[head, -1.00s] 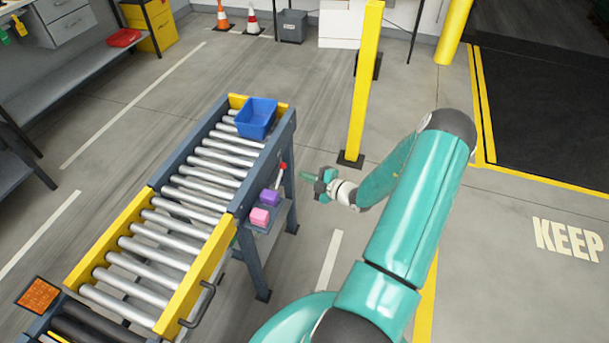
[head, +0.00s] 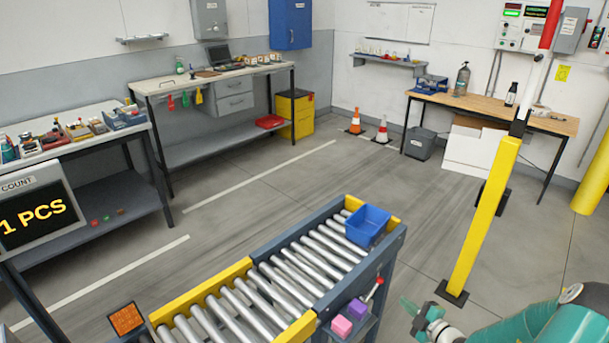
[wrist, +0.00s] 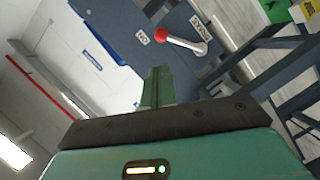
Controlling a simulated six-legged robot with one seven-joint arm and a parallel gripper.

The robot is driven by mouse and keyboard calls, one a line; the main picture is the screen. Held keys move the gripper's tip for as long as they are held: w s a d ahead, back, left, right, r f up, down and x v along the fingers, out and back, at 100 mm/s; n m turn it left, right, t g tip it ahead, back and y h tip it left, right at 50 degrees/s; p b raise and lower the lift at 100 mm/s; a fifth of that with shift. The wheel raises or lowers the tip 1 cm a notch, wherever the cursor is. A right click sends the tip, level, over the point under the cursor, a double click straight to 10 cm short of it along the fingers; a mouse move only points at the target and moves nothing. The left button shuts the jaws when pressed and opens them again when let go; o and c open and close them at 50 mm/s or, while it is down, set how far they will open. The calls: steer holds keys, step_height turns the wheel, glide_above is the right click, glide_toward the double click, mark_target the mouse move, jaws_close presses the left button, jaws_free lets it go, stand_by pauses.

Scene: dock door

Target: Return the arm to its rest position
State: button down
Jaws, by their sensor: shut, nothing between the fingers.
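My gripper (head: 418,313) shows at the lower right of the head view, to the right of the roller conveyor. In the wrist view its green fingers (wrist: 157,88) are together with nothing between them. My teal arm reaches in from the bottom right corner. The gripper is apart from the conveyor and touches nothing that I can see. A lever with a red knob (head: 379,281) stands on the conveyor's side, to the left of the gripper; in the wrist view the red knob (wrist: 161,35) shows just beyond the fingertips, beside small labels.
A blue bin (head: 368,226) sits at the conveyor's far end. A pink block (head: 341,326) and a purple block (head: 357,308) lie on a side shelf. A yellow post (head: 484,218) stands behind the gripper at right. Open floor lies between post and conveyor.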

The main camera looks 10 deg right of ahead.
steer(key=s+a+r+n+g+y, duration=0.2)
steer(key=a+r+n+g, duration=0.4)
steer(key=a+r+n, duration=0.7)
steer(key=s+a+r+n+g+y, duration=0.15)
steer(key=a+r+n+g, duration=0.55)
steer(key=n, duration=1)
steer(key=s+a+r+n+t+h, duration=0.1)
steer(key=s+a+r+n+h, duration=0.2)
steer(key=n, duration=1)
steer(key=s+a+r+n+t+h, duration=0.2)
steer(key=s+a+r+n+h, duration=0.2)
steer(key=s+r+n, duration=0.9)
steer(key=a+r, duration=0.1)
steer(key=a, duration=0.2)
steer(key=shift+s+n, duration=0.15)
steer(key=shift+n, duration=0.25)
steer(key=shift+a, duration=0.2)
